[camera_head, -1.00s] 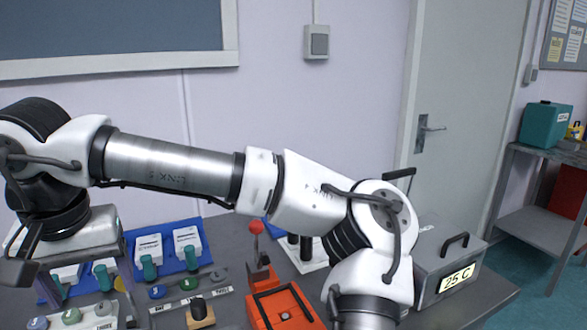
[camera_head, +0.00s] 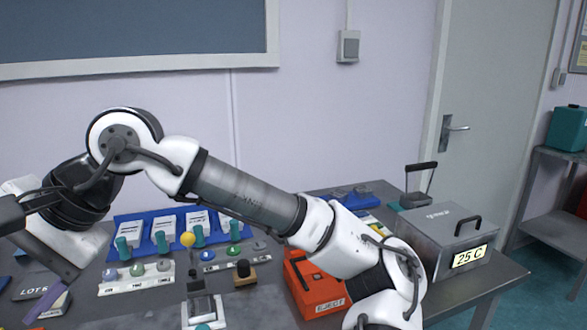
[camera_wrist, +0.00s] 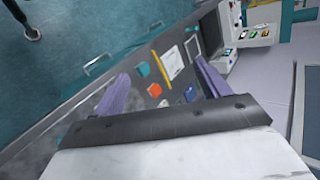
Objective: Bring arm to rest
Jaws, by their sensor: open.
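My arm crosses the head view from the lower right, over the bench, to an elbow-like joint at upper left. My gripper (camera_wrist: 165,82) is open and empty in the wrist view, its two purple fingers wide apart. In the head view one purple finger (camera_head: 49,306) shows at the lower left, beside the dark LOT box (camera_head: 38,290). The wrist view looks at a tilted bench top with small coloured pieces between and beyond the fingers. I cannot tell whether the finger touches the box.
An orange box (camera_head: 318,288) lies partly behind my arm. A yellow-knobbed lever device (camera_head: 201,306), blue racks (camera_head: 150,248) and labelled button strips stand on the bench. A grey 25 C box (camera_head: 440,240) stands at right.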

